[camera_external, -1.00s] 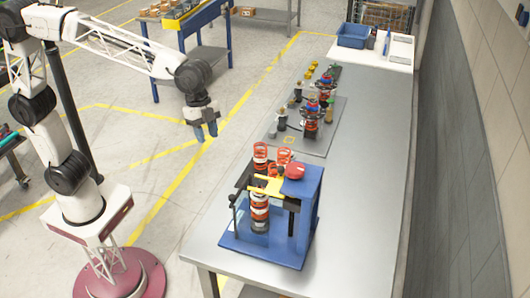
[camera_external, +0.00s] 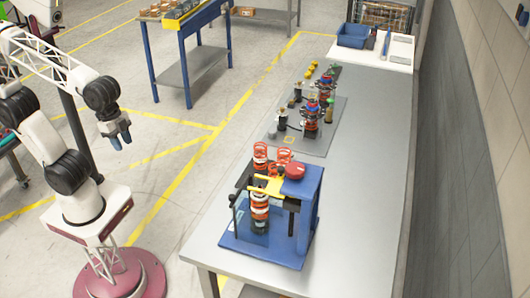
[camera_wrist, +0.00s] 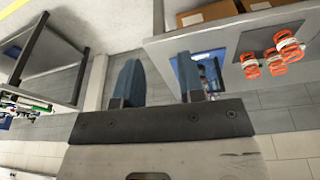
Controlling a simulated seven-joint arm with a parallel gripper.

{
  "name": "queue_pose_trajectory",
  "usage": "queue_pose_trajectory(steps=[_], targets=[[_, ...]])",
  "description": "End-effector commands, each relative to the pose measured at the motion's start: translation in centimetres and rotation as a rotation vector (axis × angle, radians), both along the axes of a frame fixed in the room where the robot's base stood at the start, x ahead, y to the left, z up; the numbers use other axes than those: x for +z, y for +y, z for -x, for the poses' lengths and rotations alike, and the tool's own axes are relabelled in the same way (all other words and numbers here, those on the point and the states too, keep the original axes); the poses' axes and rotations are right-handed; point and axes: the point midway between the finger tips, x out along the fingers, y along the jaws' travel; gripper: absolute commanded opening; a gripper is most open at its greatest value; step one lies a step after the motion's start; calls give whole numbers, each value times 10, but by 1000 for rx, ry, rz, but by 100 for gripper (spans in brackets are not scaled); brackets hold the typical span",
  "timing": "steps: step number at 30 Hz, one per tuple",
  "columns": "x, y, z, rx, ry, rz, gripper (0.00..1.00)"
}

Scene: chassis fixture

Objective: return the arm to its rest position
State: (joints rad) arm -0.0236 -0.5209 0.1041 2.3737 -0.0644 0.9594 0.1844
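My gripper (camera_external: 121,141) hangs at the left in the external view, pointing down over the floor and well clear of the workbench. In the wrist view my gripper (camera_wrist: 158,72) shows two blue fingers set apart with nothing between them. My arm is folded back toward its base on the round red foot. No part of it touches the bench or the fixture.
A grey workbench (camera_external: 372,180) holds a blue fixture (camera_external: 265,248) with orange springs. Behind it a dark mat (camera_external: 313,146) carries several spring assemblies. A blue bin (camera_external: 352,36) stands at the far end. A blue-legged table (camera_external: 182,40) stands beyond my arm. Floor between is free.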

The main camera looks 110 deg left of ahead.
Motion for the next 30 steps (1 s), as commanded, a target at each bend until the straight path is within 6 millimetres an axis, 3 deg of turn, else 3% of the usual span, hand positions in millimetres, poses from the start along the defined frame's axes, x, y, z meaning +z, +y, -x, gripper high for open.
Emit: queue_pose_trajectory(steps=[3, 10, 15, 30], targets=[[-16, -2, 33, 39, -1, -6, 36], [-38, -3, 72, 96, -3, -11, 36], [-44, -4, 81, 111, -2, -12, 36], [-44, -3, 81, 112, -2, -12, 36]])
